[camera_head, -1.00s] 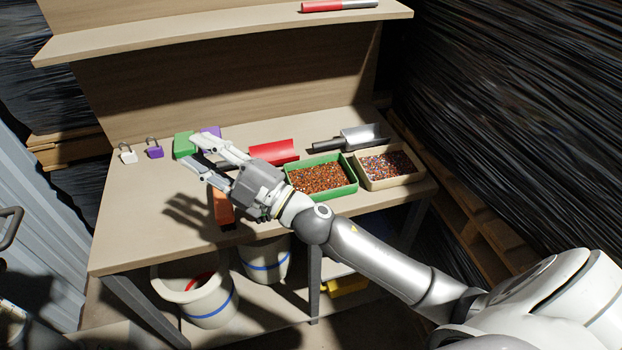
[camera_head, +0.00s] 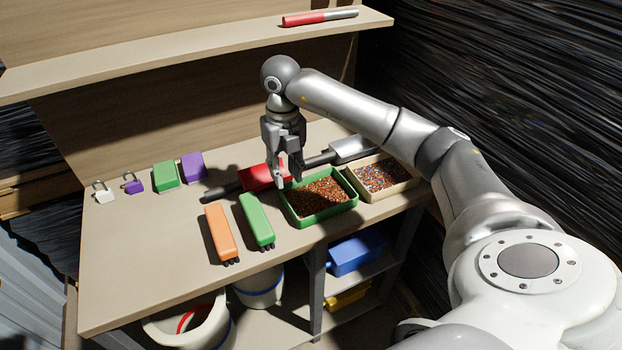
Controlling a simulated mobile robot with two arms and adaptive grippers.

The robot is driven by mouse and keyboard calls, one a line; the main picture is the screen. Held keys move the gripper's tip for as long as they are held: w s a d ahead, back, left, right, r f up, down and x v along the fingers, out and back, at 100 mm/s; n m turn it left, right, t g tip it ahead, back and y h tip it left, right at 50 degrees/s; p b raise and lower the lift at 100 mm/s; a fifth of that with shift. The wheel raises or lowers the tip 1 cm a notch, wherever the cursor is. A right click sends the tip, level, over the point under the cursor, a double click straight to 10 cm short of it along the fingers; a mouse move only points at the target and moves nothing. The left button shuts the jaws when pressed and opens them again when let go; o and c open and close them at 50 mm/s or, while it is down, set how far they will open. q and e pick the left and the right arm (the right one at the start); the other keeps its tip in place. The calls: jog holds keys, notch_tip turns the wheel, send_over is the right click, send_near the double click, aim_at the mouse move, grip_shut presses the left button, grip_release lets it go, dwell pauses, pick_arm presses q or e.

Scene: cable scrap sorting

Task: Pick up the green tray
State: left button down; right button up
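The green tray (camera_head: 330,214) stands on the workbench near its front edge, filled with copper-coloured granules. My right gripper (camera_head: 289,181) points down at the tray's back left corner. Its fingers look a little apart with nothing visible between them. They overlap the tray's rim in the picture, and I cannot tell whether they touch it. The gripper hides part of the tray's back left corner. My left gripper is not in view.
A beige tray (camera_head: 360,193) of mixed granules adjoins on the right. A green tool (camera_head: 257,220) and an orange tool (camera_head: 220,232) lie left. The bench's left front is clear.

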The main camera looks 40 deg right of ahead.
aim_at(288, 203)
jog(key=f, duration=0.5)
jog(key=shift+s+d+f+p, duration=0.1)
jog(key=shift+d+p, duration=0.1)
jog(key=shift+p, duration=0.1)
jog(key=f, duration=0.2)
jog(key=a+f+p, duration=0.1)
jog(key=f, duration=0.1)
jog(key=shift+s+f, duration=0.1)
jog(key=shift+s, duration=0.1)
jog(key=shift+d+f, duration=0.1)
jog(key=shift+f, duration=0.5)
grip_shut()
jog(key=shift+w+r, duration=0.1)
jog(key=shift+r, duration=0.05)
